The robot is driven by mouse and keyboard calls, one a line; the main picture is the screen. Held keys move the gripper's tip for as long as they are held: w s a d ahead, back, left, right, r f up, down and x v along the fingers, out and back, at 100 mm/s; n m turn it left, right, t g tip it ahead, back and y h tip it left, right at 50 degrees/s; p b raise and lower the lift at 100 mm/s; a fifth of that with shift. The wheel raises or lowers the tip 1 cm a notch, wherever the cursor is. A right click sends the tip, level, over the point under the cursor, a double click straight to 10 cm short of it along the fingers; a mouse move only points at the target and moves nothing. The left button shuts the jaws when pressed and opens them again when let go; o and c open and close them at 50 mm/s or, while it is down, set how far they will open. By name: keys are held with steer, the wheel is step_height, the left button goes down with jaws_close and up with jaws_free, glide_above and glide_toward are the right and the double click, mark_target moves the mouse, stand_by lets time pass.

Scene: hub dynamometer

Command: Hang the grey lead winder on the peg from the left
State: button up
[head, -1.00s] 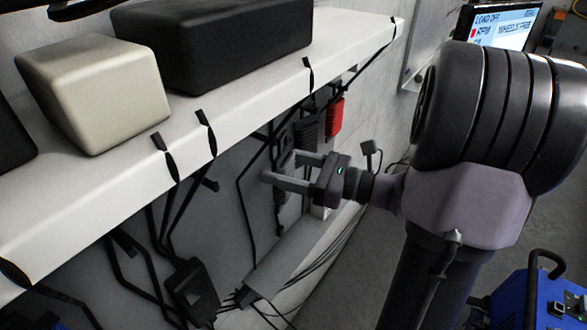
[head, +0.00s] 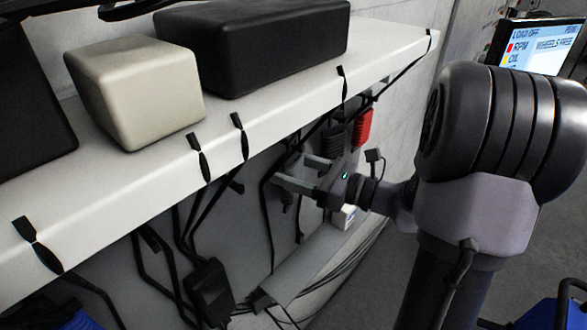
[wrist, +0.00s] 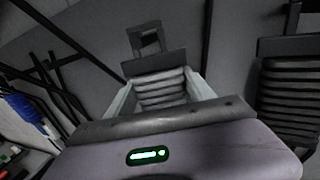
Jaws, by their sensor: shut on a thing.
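The grey lead winder (wrist: 160,88), a ribbed block with a square open loop (wrist: 146,40) at its far end, sits between the fingers of my gripper (wrist: 158,92) in the wrist view. My gripper is shut on it. In the head view my gripper (head: 297,173) is below the shelf's front edge, close to the wall; the grey winder is hard to make out there against the grey background. I cannot clearly pick out the peg in either view.
A dark ribbed winder (wrist: 288,105) hangs to the right, and a red one (head: 363,128) is near it under the shelf (head: 270,118). Black cables hang left of my gripper. A conduit (head: 305,270) runs below. A white box (head: 343,217) is just under my gripper.

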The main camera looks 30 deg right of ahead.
steer(key=o, duration=1.5)
steer(key=shift+c, duration=0.2)
steer(key=o, duration=0.4)
steer(key=shift+s+a+r, duration=0.1)
steer(key=shift+d, duration=0.2)
